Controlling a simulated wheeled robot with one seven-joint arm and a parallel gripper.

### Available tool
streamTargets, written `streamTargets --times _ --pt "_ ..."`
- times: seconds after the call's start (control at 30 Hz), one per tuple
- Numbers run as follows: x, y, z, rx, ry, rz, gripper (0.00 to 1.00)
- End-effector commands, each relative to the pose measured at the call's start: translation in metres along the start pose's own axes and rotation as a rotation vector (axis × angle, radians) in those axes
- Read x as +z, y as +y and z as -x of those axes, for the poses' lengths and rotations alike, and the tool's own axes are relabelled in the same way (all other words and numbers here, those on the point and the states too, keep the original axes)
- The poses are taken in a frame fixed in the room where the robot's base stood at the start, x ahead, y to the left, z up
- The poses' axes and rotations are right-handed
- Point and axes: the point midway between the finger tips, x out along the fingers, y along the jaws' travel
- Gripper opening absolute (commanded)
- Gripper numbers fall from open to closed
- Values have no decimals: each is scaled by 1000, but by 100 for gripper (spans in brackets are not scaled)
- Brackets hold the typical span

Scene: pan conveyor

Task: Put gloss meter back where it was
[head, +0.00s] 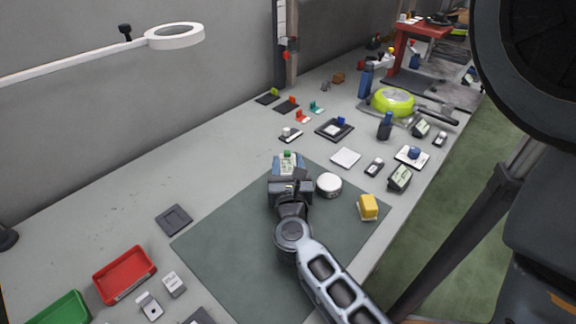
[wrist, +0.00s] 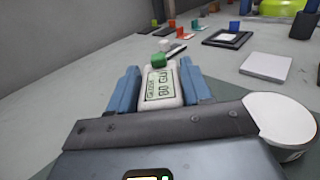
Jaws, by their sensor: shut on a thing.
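The gloss meter (wrist: 161,88) is a pale device with a greenish display reading "GLOSS" and a green knob at its far end. It sits between the two blue fingers of my gripper (wrist: 160,90), which is shut on it. I cannot tell whether the meter touches the surface. A flat dark square holder (head: 174,219) lies empty on the bench, left of the mat.
A white square tile (head: 345,158) and several small instruments lie to the right. A red tray (head: 124,274) is at the lower left.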

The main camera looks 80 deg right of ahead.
Motion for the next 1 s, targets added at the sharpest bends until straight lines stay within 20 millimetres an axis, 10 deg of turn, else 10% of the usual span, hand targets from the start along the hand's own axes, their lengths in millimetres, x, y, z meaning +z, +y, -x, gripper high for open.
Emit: streamTargets --times 0.1,0.13,0.4,0.73,1.0 --pt "-2 0 0 0 -1 0 1" --pt "-3 0 0 0 0 0 50" --pt "-2 0 0 0 0 0 74" --pt "0 0 2 1 1 0 74" --pt "-4 0 50 2 4 0 74"
